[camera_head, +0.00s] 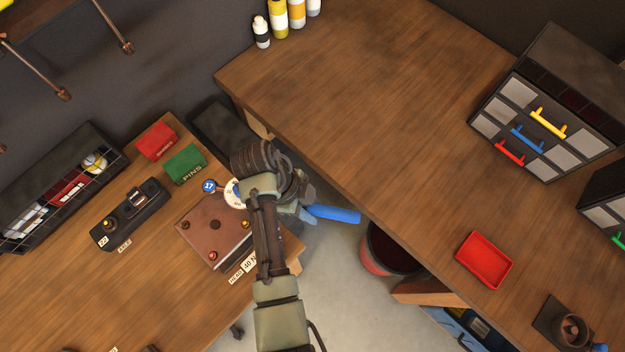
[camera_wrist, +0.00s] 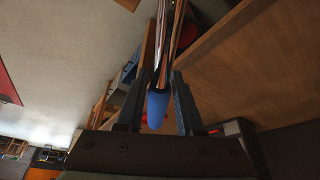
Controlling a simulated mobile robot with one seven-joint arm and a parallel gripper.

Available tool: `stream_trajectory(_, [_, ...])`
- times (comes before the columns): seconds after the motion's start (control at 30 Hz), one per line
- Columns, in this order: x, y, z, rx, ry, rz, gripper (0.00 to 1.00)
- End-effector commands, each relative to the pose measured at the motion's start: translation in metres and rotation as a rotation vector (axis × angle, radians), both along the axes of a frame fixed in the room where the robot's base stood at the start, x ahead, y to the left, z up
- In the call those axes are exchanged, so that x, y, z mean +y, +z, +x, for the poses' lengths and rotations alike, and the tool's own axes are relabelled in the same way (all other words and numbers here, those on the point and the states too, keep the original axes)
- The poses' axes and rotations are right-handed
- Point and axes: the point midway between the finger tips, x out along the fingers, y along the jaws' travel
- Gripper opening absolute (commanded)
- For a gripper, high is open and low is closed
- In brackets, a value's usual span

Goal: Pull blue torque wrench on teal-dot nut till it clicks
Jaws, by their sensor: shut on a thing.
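The torque wrench's blue grip (camera_head: 334,214) sticks out to the right of my gripper (camera_head: 304,211), over the gap between the two benches. In the wrist view the blue grip (camera_wrist: 158,104) lies between the two fingers of my gripper (camera_wrist: 158,95), and a shiny metal shaft (camera_wrist: 170,45) runs up from it. My gripper is shut on the wrench. A brown block (camera_head: 208,242) with several studs or nuts stands on the left bench, partly behind my arm. The wrench's head and the teal-dot nut are hidden or cannot be made out.
Red (camera_head: 157,141) and green (camera_head: 186,164) boxes stand behind. The right bench (camera_head: 370,100) is largely clear, with a red tray (camera_head: 484,260). A red bin (camera_head: 376,262) stands below its edge.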

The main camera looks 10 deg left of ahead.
Motion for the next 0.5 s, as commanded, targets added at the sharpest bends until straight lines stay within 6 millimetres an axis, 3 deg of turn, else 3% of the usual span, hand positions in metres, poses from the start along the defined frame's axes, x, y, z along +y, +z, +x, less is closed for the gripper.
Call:
stream_trajectory(0.33, [0.001, 0.0, -0.002, 0.003, -0.007, 0.001, 0.0])
stream_trajectory(0.5, [0.005, 0.001, -0.016, 0.003, -0.065, 0.001, 0.0])
